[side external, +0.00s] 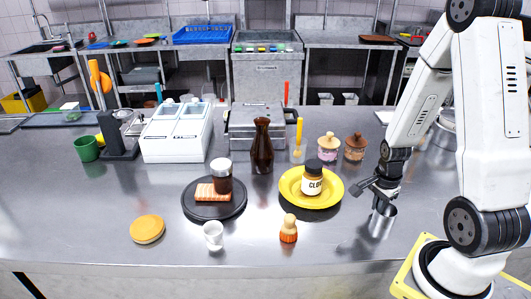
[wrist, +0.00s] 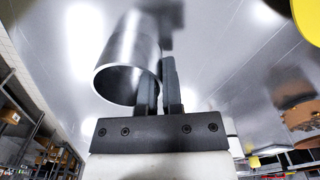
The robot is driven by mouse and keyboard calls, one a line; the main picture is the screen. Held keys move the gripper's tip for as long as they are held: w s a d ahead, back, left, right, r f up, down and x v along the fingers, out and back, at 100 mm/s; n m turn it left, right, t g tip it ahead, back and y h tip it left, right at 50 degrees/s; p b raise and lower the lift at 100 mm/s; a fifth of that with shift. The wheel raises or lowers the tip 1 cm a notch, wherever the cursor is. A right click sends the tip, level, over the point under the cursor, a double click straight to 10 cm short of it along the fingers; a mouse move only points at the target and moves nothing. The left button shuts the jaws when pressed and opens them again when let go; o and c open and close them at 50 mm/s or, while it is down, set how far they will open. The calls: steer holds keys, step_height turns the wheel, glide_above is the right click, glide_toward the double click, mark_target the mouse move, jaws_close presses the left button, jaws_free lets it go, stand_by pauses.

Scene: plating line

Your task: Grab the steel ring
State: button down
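The steel ring (side external: 382,221), a short open metal tube, is at the right of the steel table, just below my gripper (side external: 378,190), and looks slightly tilted. In the wrist view the ring (wrist: 126,52) shows its round open end. My gripper's two dark fingers (wrist: 161,85) are close together at the ring's right wall. The left finger overlaps the opening and the right finger is outside, so the wall appears pinched between them. Whether the ring's lower edge touches the table is not clear.
A yellow plate (side external: 290,190) with a labelled jar (side external: 312,182) stands left of the ring. A wooden-topped orange shaker (side external: 289,230), a small white cup (side external: 213,236) and a dark plate (side external: 190,207) stand farther left. The front right of the table is mostly clear.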

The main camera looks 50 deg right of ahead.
steer(key=shift+r, duration=0.15)
stand_by(0.4)
steer(key=shift+r, duration=4.85)
